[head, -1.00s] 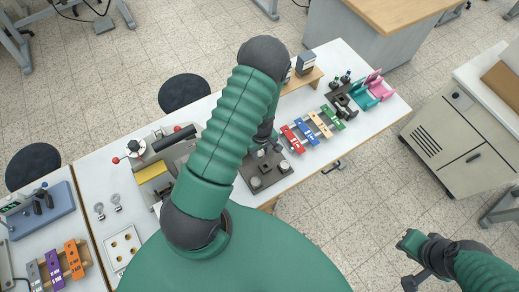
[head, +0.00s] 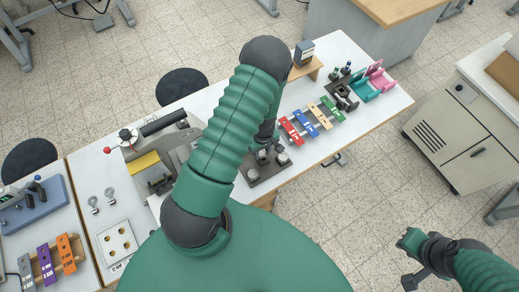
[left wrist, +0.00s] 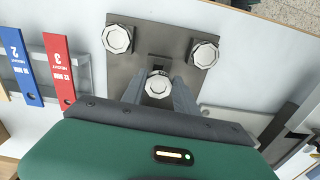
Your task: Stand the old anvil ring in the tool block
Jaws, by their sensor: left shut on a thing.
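My left gripper (left wrist: 158,80) is shut on a small silver faceted round piece (left wrist: 158,86), probably the anvil ring, at the near side of a dark plate (left wrist: 130,75). Two similar silver pieces stand at its far corners, left (left wrist: 117,39) and right (left wrist: 204,53). I cannot tell whether the held piece touches the plate. In the head view the dark plate (head: 268,174) lies on the bench, and my left arm partly hides it. A white block with several round holes (head: 104,242), possibly the tool block, lies at the left. My right gripper (head: 408,262) is off the bench; its jaws are unclear.
Two ring-headed pieces (head: 94,204) lie behind the white block. A machine with a yellow part (head: 144,162) stands beside it. Coloured numbered strips, one of them red (head: 290,131), lie right of the dark plate.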

